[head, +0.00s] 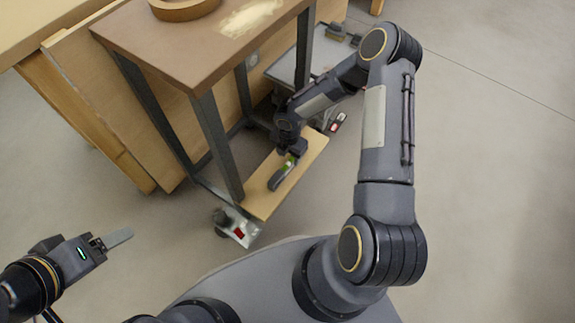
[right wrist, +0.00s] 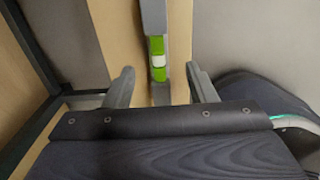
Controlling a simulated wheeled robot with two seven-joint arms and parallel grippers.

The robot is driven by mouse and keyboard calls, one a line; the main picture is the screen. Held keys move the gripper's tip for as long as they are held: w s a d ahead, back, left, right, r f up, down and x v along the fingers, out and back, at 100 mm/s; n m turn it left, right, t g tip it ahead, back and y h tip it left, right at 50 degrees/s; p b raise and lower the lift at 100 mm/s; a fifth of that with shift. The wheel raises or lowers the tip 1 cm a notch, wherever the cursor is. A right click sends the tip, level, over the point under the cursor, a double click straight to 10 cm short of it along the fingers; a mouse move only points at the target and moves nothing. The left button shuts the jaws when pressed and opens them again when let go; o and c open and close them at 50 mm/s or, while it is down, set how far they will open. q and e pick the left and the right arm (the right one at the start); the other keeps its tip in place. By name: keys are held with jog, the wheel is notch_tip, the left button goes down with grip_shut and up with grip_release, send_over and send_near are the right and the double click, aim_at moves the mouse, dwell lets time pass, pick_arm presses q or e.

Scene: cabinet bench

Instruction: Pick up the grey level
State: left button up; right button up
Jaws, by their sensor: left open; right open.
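The grey level (head: 280,178) lies on the low wooden shelf (head: 259,204) under the brown-topped table. It is a long grey bar with a bright green section, which also shows in the right wrist view (right wrist: 157,62). My right gripper (head: 291,152) is over the far end of the level, open. In the right wrist view its two fingers (right wrist: 159,75) stand on either side of the bar with gaps on both sides. I cannot tell how far the fingertips are above the shelf. My left gripper (head: 127,237) is open and empty, away from the table at the lower left.
The brown table top (head: 200,45) and its dark metal legs (head: 217,147) stand close around the shelf and my right arm. A castor (head: 236,226) sits at the shelf's near corner. A grey cart (head: 290,70) stands behind. The floor to the right is clear.

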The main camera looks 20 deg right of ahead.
aim_at(288, 163)
notch_tip(288, 163, down, 6)
jog(key=b, duration=0.3)
jog(key=shift+a+f, duration=0.15)
jog(key=shift+f, duration=0.05)
jog(key=shift+c, duration=0.3)
grip_shut()
jog(key=shift+r, duration=0.1)
